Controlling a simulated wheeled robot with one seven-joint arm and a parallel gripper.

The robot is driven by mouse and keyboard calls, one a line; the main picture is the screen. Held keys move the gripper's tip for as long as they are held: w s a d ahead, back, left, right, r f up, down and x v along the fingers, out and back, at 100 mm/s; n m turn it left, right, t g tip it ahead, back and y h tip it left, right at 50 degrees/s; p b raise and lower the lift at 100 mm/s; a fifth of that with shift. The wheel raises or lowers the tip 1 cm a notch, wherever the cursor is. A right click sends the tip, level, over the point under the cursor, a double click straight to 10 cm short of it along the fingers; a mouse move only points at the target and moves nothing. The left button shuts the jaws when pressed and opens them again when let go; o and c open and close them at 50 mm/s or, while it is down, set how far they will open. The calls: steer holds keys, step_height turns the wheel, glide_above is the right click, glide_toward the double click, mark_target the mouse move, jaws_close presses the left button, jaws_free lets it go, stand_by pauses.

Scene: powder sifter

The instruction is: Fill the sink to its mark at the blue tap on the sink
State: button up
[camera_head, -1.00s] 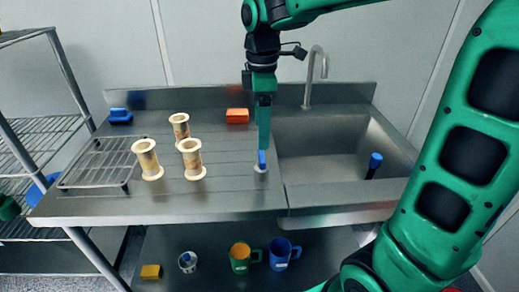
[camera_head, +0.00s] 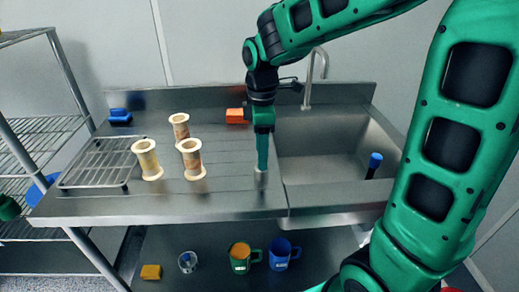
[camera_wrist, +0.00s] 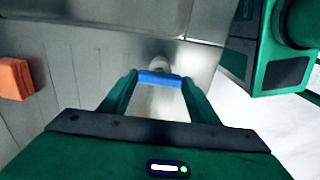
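The steel sink (camera_head: 330,150) is set in the right of the counter. No water shows in it, and I cannot make out its mark. In the wrist view, the blue tap handle (camera_wrist: 160,78) is a short bar between my gripper's (camera_wrist: 160,82) fingers, with both ends against them, so my gripper looks shut on it. In the head view, my gripper (camera_head: 262,168) points down at the counter just left of the basin and hides the blue handle. The steel spout (camera_head: 310,72) rises behind the basin. No stream shows beneath it.
Cream cylinders (camera_head: 147,160) and a wire rack (camera_head: 101,163) stand on the left counter. An orange block (camera_head: 236,116) lies behind my gripper, also in the wrist view (camera_wrist: 15,78). A blue-topped dark object (camera_head: 375,160) is in the basin. Mugs (camera_head: 280,253) stand below.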

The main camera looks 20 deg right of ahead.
steer(key=shift+w, duration=0.1)
steer(key=shift+c, duration=1)
steer(key=m, duration=0.4)
steer(key=shift+r, duration=0.1)
steer(key=m, duration=0.3)
steer(key=shift+w+m, duration=0.1)
steer(key=shift+m, duration=0.2)
steer(key=m, duration=0.4)
steer(key=shift+m, duration=2.1)
